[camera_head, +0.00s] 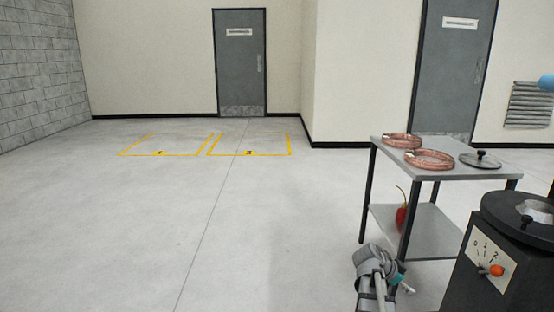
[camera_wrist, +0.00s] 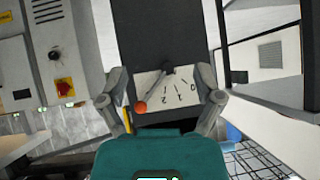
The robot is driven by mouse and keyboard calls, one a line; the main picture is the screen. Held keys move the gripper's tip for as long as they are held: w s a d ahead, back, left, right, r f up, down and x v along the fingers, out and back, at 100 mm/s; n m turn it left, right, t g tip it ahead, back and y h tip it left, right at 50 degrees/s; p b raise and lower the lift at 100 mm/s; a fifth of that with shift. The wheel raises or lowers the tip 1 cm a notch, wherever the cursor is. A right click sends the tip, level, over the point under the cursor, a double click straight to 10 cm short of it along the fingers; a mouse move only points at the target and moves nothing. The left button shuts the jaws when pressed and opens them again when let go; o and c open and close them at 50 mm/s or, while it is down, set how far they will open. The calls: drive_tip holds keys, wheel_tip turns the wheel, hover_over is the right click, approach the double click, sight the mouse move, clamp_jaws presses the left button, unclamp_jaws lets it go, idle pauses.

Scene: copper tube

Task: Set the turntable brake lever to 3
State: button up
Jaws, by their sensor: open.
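The turntable (camera_head: 470,280) is a dark housing at the lower right of the head view. Its pale dial plate (camera_head: 483,252) reads 0, 1, 2. The brake lever's orange knob (camera_head: 497,270) sits to the right, beyond the 2; no 3 is readable. In the wrist view, the dial plate (camera_wrist: 185,85) appears upside down, with the lever slanting to its orange knob (camera_wrist: 141,107) past the 2. My gripper (camera_wrist: 163,82) is open, its fingers either side of the plate in the picture. No contact with the knob shows; the depth gap is unclear.
A grey table (camera_head: 445,172) beside the turntable carries copper coils (camera_head: 430,159) and a dark-knobbed disc (camera_head: 480,160). A red object (camera_head: 401,217) stands on its lower shelf. The floor to the left is clear, with yellow marked squares (camera_head: 207,146) further back.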

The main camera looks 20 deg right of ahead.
drive_tip(key=w+a+f+n+t+y+p, duration=0.15)
drive_tip(key=a+n+y, duration=0.35)
drive_tip(key=a+n, duration=1.1)
drive_tip(key=a+f+n+y+p, duration=0.1)
drive_tip(key=a+f+n+y, duration=0.3)
drive_tip(key=a, duration=2.2)
wheel_tip(320, 180, up, 38)
drive_tip(key=n+y+p, duration=0.1)
drive_tip(key=p, duration=3.6)
drive_tip(key=shift+w+d, duration=0.15)
drive_tip(key=shift+d, duration=0.15)
drive_tip(key=c, duration=0.4)
